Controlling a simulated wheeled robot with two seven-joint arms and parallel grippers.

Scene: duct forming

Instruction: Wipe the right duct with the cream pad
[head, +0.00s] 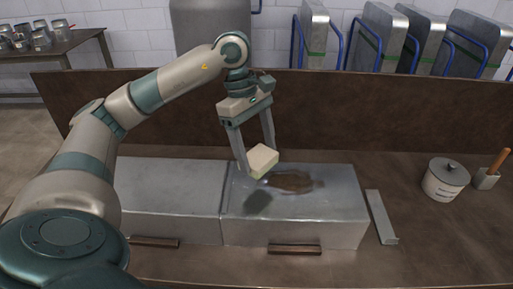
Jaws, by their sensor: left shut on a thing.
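The right duct (330,225) is a grey metal box on the brown bench. A brown stain (293,182) lies on its top face. My left gripper (256,158) is shut on the cream pad (262,160), which has a greenish lower layer. The gripper points down, and the pad is over the duct's top, just left of and behind the stain. A dark shadow falls on the duct's top below the pad, and the pad looks a little above the metal. My right gripper is not in view.
The left duct (170,200) stands against the right one. A metal strip (381,217) lies to the right. Farther right are a lidded pot (445,179) and a small holder (486,179) with a wooden handle. A brown backboard (330,112) closes the rear.

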